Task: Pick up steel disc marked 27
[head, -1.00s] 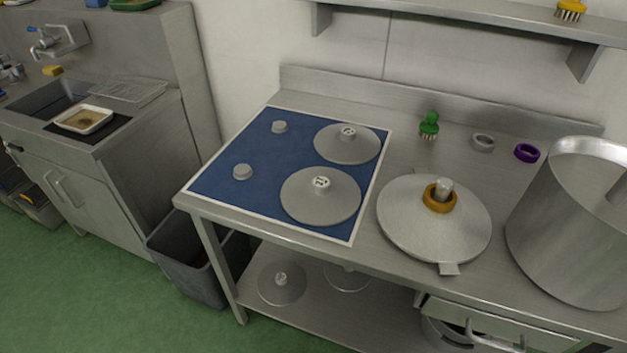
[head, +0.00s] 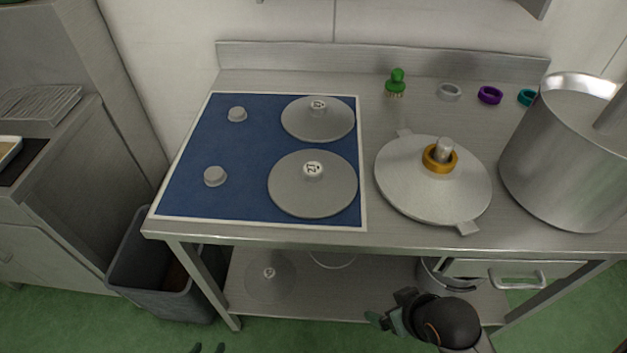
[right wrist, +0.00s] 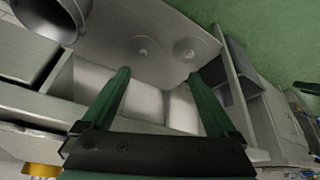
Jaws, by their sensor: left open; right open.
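Two grey steel discs with knobs lie on the blue mat (head: 215,135): a near one (head: 312,195) and a far one (head: 300,125). The near knob's label looks like 27, but is small; the far label is too small to read. Another knobbed disc (head: 268,278) lies on the lower shelf. My right gripper (head: 384,319) is open and empty in front of the table, below its top; its green fingers also show in the right wrist view (right wrist: 158,76). Only fingertips of my left gripper (head: 208,349) show at the bottom edge, open, well short of the discs.
Two small grey knobs (head: 215,176) stand on the mat's left. Right of it are a large lid (head: 410,193) with a yellow ring (head: 440,158), a steel pot (head: 560,160), a green brush (head: 396,83) and several rings. A grey bin (head: 150,270) stands left, below the table.

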